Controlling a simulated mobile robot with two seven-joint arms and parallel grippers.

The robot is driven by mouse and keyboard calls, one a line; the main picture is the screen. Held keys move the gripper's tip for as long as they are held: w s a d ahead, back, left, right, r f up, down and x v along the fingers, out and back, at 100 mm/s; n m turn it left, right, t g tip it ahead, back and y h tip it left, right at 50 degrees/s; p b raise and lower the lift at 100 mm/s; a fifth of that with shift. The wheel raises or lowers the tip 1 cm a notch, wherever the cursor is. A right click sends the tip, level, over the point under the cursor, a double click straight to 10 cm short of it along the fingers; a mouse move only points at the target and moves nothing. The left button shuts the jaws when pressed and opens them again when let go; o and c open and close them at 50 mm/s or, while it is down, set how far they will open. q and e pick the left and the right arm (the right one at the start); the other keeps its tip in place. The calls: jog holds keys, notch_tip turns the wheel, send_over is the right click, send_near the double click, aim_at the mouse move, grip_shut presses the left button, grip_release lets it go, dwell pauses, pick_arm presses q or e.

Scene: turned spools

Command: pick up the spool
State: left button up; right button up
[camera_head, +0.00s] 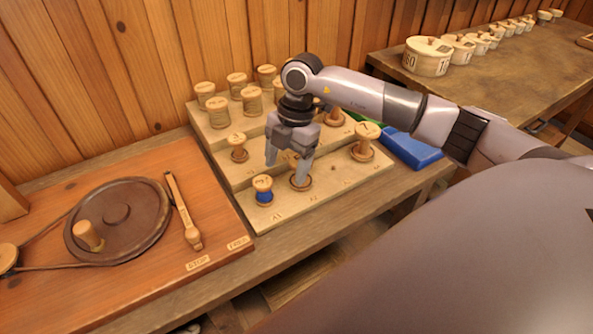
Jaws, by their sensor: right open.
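My right gripper (288,168) reaches down over the stepped wooden rack (350,190), with its fingers apart. A wooden spool (300,181) stands in the front row directly at the fingertips, partly hidden by the near finger. I cannot tell whether the finger touches it. A spool with blue thread (264,190) stands just left of it. A taller wooden spool (364,143) stands at the right of the rack, and a small spool (238,150) on the middle step to the left. Several more spools (219,112) stand on the back step. My left gripper does not show.
A wooden board with a dark round wheel (117,217) and a lever (183,212) lies at the left. Round wooden boxes (427,58) line a second table behind. A wooden wall closes off the back.

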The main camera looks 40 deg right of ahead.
jog(key=d, duration=0.1)
jog(key=d+h, duration=0.1)
jog(key=d+r+m, duration=0.1)
jog(key=shift+w+d+h, duration=0.25)
jog(key=shift+d+h, duration=0.15)
jog(key=shift+d+f, duration=0.1)
jog(key=shift+d, duration=0.2)
notch_tip(320, 180, down, 7)
jog(key=shift+w+p, duration=0.15)
jog(key=shift+p, duration=0.4)
jog(key=c, duration=0.8)
